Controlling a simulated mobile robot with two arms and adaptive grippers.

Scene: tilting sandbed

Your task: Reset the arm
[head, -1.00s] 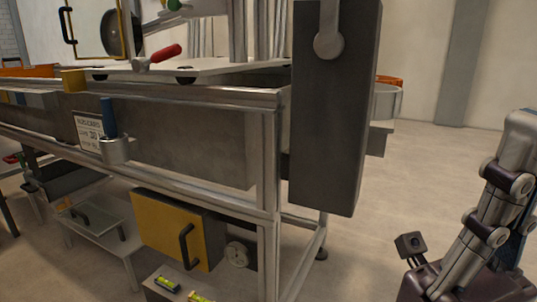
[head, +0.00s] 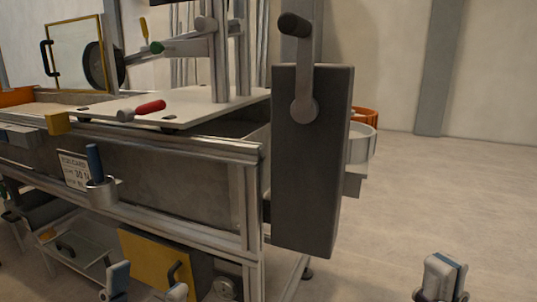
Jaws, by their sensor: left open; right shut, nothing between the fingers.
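A grey crank arm (head: 302,77) with a dark knob points up from its pivot on the face of a tall dark grey box (head: 312,170) at the sandbed's right end. Another grey arm (head: 187,47) with a green tip reaches left from the upright posts above the bed. A red-handled lever (head: 146,110) lies at the white plate's front edge. My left gripper (head: 147,286) is open and empty at the bottom left, with only its fingertips in view. My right gripper (head: 445,276) is shut and empty at the bottom right, apart from the box.
The sandbed frame (head: 190,145) fills the left half. A holder cup (head: 101,193) with a blue-handled tool hangs on its front beside a label. A yellow panel (head: 150,262) is below. A round container (head: 360,143) is behind the box. Open floor lies to the right.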

